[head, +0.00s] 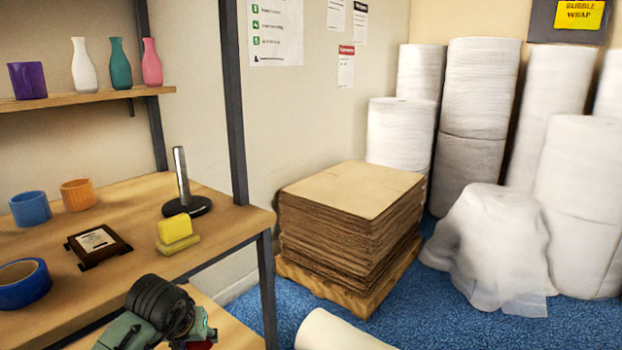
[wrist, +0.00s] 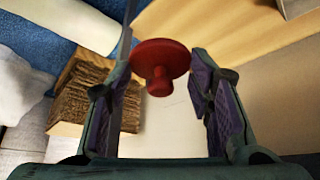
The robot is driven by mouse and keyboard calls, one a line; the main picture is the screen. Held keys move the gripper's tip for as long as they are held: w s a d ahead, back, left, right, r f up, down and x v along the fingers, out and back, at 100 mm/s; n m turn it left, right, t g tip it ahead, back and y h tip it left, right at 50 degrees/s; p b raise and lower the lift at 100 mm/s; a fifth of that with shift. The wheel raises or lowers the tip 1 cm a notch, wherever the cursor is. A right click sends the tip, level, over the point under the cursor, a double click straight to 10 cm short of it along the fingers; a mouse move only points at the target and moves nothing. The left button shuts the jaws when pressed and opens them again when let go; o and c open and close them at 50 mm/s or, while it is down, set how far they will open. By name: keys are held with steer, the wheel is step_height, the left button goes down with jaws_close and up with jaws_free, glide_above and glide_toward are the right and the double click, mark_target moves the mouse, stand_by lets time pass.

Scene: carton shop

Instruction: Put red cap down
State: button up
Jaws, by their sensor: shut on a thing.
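The red cap (wrist: 162,58), a round disc with a short knob, shows in the wrist view between the two purple-padded fingers of my gripper (wrist: 160,72). My gripper is shut on it, with the knob toward the camera. In the head view a small bit of red (head: 203,345) shows at the bottom edge beside my wrist, in front of the wooden table (head: 140,210).
The table holds a blue cup (head: 30,208), an orange cup (head: 78,194), blue tape (head: 24,284), a plaque (head: 98,245), a yellow sponge (head: 175,228) and a dark-based metal stand (head: 186,205). A lower shelf (head: 225,330) lies below. Stacked cardboard (head: 350,220) stands right.

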steer(key=w+d+f+m+h, duration=0.15)
steer(key=d+f+m, duration=0.25)
steer(key=d+f, duration=1.8)
step_height(320, 180, down, 7)
steer(key=s+d+n, duration=0.2)
steer(key=shift+s+d+f+n+y, duration=0.2)
steer(key=shift+s+n+y, duration=0.1)
steer(key=shift+n+y, duration=0.15)
steer(key=shift+d, duration=0.1)
